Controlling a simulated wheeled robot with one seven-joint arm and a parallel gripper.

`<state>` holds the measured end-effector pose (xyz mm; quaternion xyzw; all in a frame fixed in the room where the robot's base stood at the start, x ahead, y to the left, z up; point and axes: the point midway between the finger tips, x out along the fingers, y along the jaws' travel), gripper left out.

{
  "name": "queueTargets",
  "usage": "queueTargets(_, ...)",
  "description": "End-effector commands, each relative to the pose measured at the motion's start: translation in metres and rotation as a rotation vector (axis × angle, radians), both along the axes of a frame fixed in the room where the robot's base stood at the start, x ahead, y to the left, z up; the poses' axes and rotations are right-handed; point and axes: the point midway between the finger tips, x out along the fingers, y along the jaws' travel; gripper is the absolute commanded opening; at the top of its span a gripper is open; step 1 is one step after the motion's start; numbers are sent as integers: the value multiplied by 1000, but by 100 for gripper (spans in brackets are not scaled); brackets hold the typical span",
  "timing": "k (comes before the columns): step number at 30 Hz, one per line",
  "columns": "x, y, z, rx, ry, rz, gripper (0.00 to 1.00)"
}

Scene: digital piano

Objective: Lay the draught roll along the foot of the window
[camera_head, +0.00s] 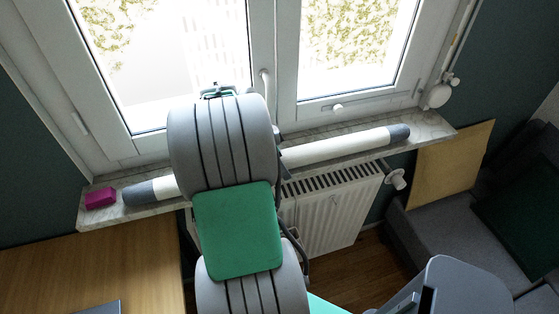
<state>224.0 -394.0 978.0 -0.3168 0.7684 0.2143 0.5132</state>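The draught roll (335,147) is a long white cylinder with dark grey ends, in the head view. It lies lengthwise over the stone window sill (425,127), roughly parallel to the window. A strip of bare sill shows between its right part and the foot of the window (338,107). My arm covers the roll's middle. I cannot tell whether the roll rests on the sill or is held slightly above it. My gripper is mostly hidden behind my arm; only a small teal and dark part (217,91) shows above it. Its fingers are not visible.
A magenta block (100,198) sits on the sill just left of the roll's left end. A white radiator (325,215) is below the sill. A wooden desk (90,270) is at lower left, and a grey sofa (440,225) at right. A window handle (265,85) sticks out.

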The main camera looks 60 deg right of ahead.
Motion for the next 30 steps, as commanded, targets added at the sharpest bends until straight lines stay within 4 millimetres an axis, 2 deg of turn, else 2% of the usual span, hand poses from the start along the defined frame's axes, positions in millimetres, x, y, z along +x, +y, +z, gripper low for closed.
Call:
queueTargets(5,9,6,26,-5,-3,1,77)
queueTargets(12,26,24,85,-3,-3,3,77)
queueTargets(15,30,28,102,-3,-1,1,77)
queueTargets(21,34,33,114,1,-1,9,77)
queueTargets(23,43,41,116,7,-3,82,77)
queueTargets(26,84,85,123,40,-6,454,77)
queueTargets(27,105,115,126,56,-5,684,77)
queueTargets(29,131,173,127,72,-3,1065,77)
queueTargets(30,143,213,126,76,1,1314,77)
